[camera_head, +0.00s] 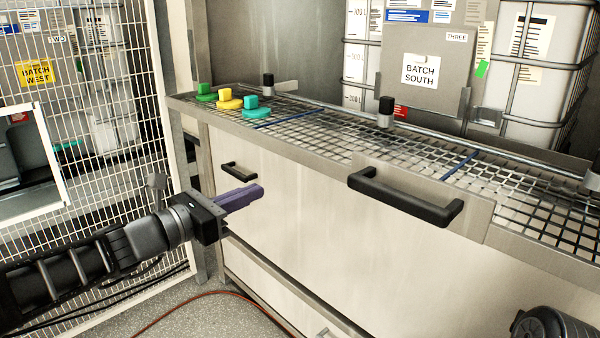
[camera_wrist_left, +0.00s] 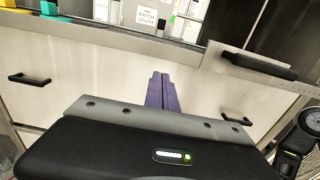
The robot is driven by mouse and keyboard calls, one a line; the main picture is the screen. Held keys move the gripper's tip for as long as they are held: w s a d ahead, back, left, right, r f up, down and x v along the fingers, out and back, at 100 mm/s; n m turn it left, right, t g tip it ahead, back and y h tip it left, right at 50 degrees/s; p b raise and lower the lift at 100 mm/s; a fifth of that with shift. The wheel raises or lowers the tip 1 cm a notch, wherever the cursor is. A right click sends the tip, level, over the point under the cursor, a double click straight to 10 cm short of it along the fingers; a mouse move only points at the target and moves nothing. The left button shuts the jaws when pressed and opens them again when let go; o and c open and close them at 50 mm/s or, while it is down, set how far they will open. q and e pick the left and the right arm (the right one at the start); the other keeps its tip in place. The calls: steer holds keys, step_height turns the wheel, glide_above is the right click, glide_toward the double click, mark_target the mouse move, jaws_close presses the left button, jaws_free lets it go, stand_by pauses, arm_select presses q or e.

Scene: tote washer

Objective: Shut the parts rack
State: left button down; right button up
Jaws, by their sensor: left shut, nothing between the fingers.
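The parts rack (camera_head: 330,135) is a long wire-mesh shelf with a steel rim, standing out over the pale front panel in the head view. A plate on its front edge carries a thick black handle (camera_head: 405,196), which also shows at upper right in the left wrist view (camera_wrist_left: 258,66). My left gripper (camera_head: 262,190) has purple fingers, shut and empty. It is in front of the pale panel, below the rack and left of the rack handle, apart from the handle. The closed fingers also show in the left wrist view (camera_wrist_left: 162,78). My right gripper is not in view.
Green, yellow and teal knobbed pieces (camera_head: 229,102) sit at the rack's left end. A small black handle (camera_head: 238,172) is on the panel below. A wire fence (camera_head: 110,130) stands left. White caged containers (camera_head: 540,60) stand behind. A red cable (camera_head: 190,300) lies on the floor.

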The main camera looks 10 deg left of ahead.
mark_target(311, 168)
arm_select(q)
steer(key=p+x, duration=0.2)
steer(key=x, duration=1.1)
steer(key=shift+w+d, duration=0.15)
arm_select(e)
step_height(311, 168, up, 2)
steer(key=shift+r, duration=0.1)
arm_select(q)
steer(key=shift+w, duration=0.1)
